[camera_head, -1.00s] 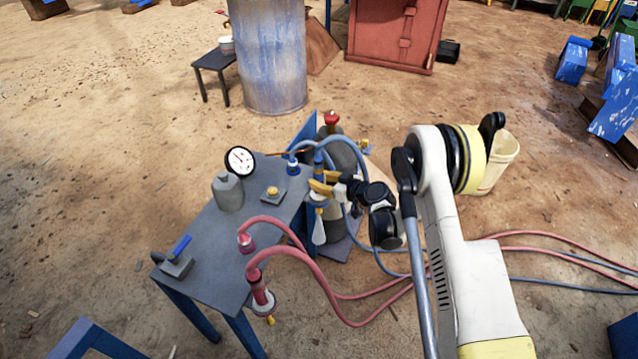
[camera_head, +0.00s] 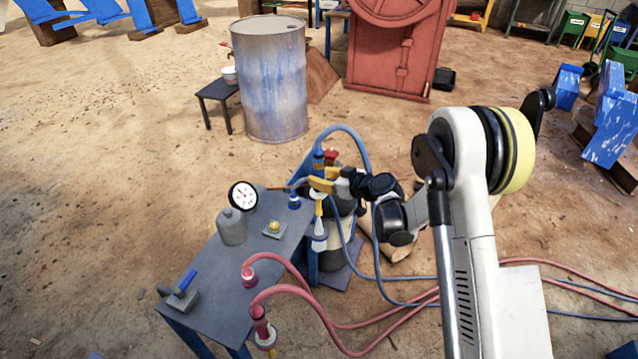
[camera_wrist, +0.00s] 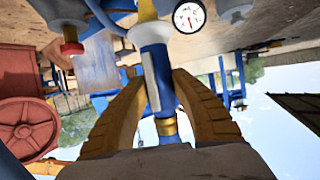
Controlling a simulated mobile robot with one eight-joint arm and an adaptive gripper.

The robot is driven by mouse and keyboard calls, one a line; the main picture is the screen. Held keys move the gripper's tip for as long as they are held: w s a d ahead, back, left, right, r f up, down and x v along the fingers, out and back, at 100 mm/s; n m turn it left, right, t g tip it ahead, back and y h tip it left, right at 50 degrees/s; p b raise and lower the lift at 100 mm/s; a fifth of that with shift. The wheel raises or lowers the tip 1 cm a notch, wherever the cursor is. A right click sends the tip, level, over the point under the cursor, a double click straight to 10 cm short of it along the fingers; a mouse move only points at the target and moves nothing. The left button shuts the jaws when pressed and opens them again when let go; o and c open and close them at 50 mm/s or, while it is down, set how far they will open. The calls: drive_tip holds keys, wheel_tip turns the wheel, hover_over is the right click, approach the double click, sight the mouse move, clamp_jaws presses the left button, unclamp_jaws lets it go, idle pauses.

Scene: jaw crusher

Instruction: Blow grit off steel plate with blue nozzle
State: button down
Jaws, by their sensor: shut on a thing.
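The blue nozzle (camera_head: 319,158) is upright in my gripper (camera_head: 322,185), beside the table's far right edge. A blue hose arches from its top, and a brass-coloured part shows below my fingers. In the wrist view the nozzle (camera_wrist: 153,70) is a blue cylinder with a pale strip, and my yellow fingers (camera_wrist: 157,80) close around it from both sides. A pale cone hangs below it in the head view; whether it belongs to a holder is unclear. A small grey plate (camera_head: 268,234) with a yellow knob lies on the table; I cannot tell whether it is the steel plate. No grit is discernible.
The grey table (camera_head: 226,286) holds a gauge (camera_head: 243,196), a grey bottle (camera_head: 231,228) and a blue-handled block (camera_head: 182,293). A red-hosed fitting (camera_head: 261,326) hangs at its near edge. Cylinders stand behind my gripper. Hoses trail right across the ground.

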sight(319, 147)
drive_tip(key=shift+r+p, duration=3.05)
drive_tip(key=shift+r, duration=3.25)
drive_tip(key=shift+f, duration=0.1)
